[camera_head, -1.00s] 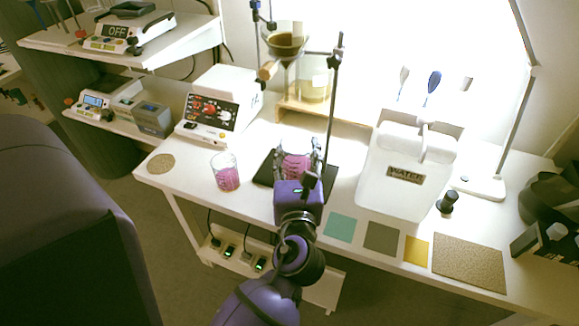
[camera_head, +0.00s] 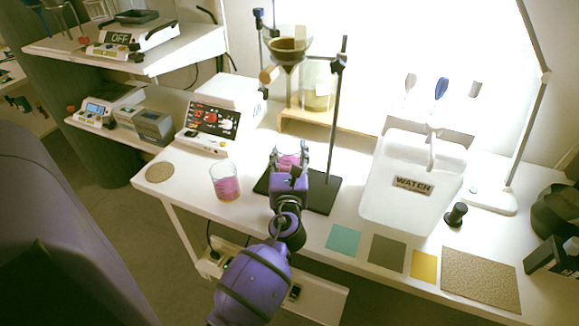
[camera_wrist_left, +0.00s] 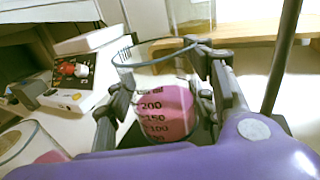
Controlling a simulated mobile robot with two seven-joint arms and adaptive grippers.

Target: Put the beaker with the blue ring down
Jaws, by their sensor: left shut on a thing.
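My left gripper (camera_head: 289,152) is shut on a glass beaker (camera_head: 288,162) of pink liquid, over the dark stand base. The gripper hides most of this beaker in the head view. In the left wrist view the beaker (camera_wrist_left: 160,112) is upright between the fingers (camera_wrist_left: 166,82), with printed volume marks. A second beaker (camera_head: 225,182) with pink liquid stands on the table to the left. Part of it shows in the left wrist view (camera_wrist_left: 30,148). My right gripper is not in view.
The stand's black base (camera_head: 322,195) and rod (camera_head: 337,120) are close to the gripper. A funnel (camera_head: 288,48) hangs behind. A hotplate (camera_head: 215,120), cork disc (camera_head: 160,172), teal mat (camera_head: 343,240), grey mat (camera_head: 388,253), yellow mat (camera_head: 424,265) and water tank (camera_head: 410,190) surround it.

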